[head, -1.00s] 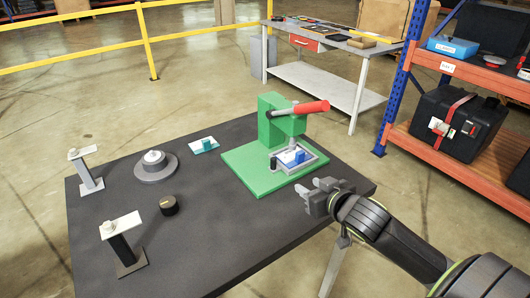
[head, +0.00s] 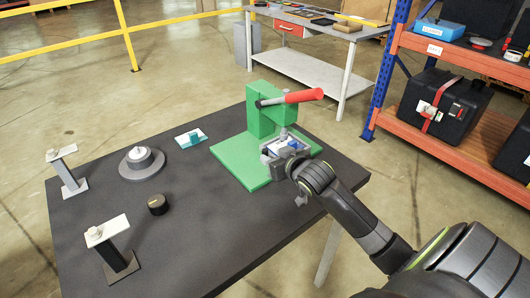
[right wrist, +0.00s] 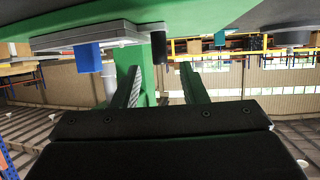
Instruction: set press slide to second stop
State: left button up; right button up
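The green press (head: 265,115) stands on its green base plate at the right of the dark table, with a red-handled lever (head: 303,96) on top. Its grey slide (head: 279,146) carries a blue block (head: 291,145). In the right wrist view, which looks upside down, the blue block (right wrist: 88,57) and a black knob (right wrist: 158,46) stick out from the slide plate (right wrist: 95,37). My right gripper (head: 274,160) is at the slide's near side. Its fingers (right wrist: 160,78) are apart, with the knob between and just beyond the tips. My left gripper is out of view.
On the table are a teal block on a white plate (head: 190,138), a round grey stand (head: 141,163), a black cylinder (head: 157,204) and two posts with white tops (head: 107,230). An orange shelf (head: 450,132) and a grey workbench (head: 310,75) stand beyond.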

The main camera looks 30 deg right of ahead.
aim_at(267, 153)
jog(key=shift+x, duration=3.1)
grip_shut()
